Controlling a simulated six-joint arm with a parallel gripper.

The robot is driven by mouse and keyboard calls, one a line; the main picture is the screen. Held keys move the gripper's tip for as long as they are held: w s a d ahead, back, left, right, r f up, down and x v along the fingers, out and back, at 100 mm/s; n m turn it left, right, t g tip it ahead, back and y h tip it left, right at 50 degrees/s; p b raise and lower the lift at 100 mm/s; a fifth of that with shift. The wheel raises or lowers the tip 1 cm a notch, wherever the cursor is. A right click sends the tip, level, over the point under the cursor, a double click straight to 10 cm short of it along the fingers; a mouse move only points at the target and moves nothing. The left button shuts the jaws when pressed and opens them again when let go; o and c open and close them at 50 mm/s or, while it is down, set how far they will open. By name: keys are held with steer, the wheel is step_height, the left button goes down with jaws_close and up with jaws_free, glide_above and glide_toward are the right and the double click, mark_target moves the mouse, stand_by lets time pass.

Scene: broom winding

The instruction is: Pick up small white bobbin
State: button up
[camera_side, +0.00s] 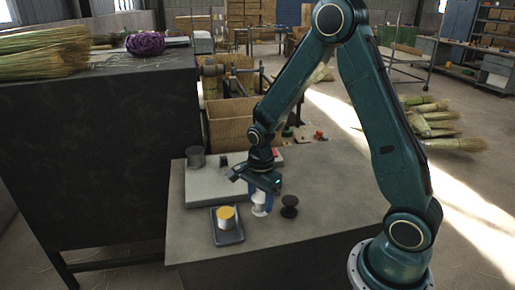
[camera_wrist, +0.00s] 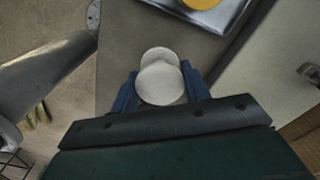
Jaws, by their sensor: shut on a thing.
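The small white bobbin (camera_wrist: 160,82) shows in the wrist view between the two blue fingers of my gripper (camera_wrist: 160,92). My gripper is shut on it, with one finger on each side. In the side view the white bobbin (camera_side: 259,210) is upright under my gripper (camera_side: 261,196), partly hidden by the blue fingers. It is at or just above the grey table top; I cannot tell whether it touches.
A dark bobbin (camera_side: 289,206) stands close to the right of the white one. To the left, a yellow-topped spool (camera_side: 226,217) sits in a grey tray (camera_side: 229,238). A pale slab (camera_side: 205,190) with a grey cup (camera_side: 195,156) lies behind. The front right table is clear.

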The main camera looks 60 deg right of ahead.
mark_target(260, 194)
step_height(260, 194, up, 16)
stand_by(0.5)
steer(key=shift+f, duration=0.15)
stand_by(0.3)
steer(key=w+d+f, duration=0.2)
steer(key=w+d, duration=0.1)
steer(key=d, duration=0.2)
steer(key=w+d+f, duration=0.3)
steer(key=d, duration=0.2)
steer(key=w+d+f, duration=0.3)
steer(key=d, duration=0.2)
steer(key=shift+d, duration=0.15)
steer(key=shift+s+f, duration=0.1)
steer(key=shift+f, duration=2.75)
steer(key=shift+f, duration=0.65)
